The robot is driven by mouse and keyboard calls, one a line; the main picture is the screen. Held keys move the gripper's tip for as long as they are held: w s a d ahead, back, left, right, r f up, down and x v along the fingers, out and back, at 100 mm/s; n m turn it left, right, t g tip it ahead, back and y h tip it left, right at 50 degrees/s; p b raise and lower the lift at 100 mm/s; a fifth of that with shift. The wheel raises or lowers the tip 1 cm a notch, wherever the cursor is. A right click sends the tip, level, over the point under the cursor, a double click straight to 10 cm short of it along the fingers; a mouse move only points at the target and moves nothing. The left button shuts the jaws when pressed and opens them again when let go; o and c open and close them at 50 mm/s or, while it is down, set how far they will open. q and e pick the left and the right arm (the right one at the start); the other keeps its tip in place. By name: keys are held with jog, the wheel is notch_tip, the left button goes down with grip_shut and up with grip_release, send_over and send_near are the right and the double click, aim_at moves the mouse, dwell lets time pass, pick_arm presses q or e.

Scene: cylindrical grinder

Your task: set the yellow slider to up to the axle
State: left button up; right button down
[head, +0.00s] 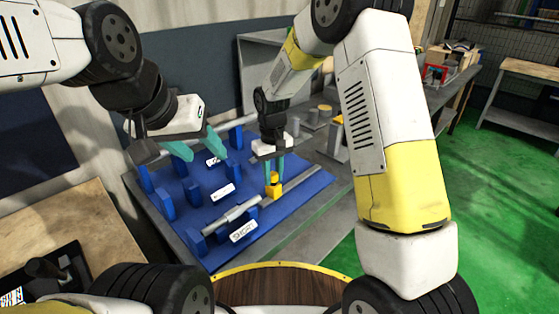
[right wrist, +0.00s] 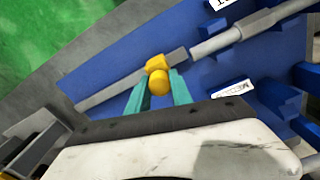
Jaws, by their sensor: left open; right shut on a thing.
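The yellow slider (head: 274,187) sits on a grey rail at the right part of the blue board; it also shows in the right wrist view (right wrist: 157,75). My right gripper (head: 274,177) comes down from above and is shut on the slider, with a teal finger on each side of it (right wrist: 158,98). The grey axle (head: 235,215) lies in line with the rail, to the left of the slider in the head view. The slider is close to the axle's end block; whether they touch I cannot tell. My left gripper (head: 212,148) is open and empty above the board's far left part.
The blue board (head: 305,190) lies on a grey table and carries several blue upright holders (head: 196,243) and white labels (head: 243,231). Several grey cylinders (head: 312,118) stand behind it to the right. A wooden panel (head: 75,215) is at the left. Green floor is open at the right.

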jog(key=s+a, duration=0.3)
jog(key=shift+s+a, duration=0.1)
jog(key=shift+s, duration=0.05)
jog(key=c, duration=1.1)
grip_release()
jog(key=shift+a, duration=0.1)
jog(key=shift+c, duration=0.2)
jog(key=shift+r, duration=0.1)
notch_tip(320, 180, up, 8)
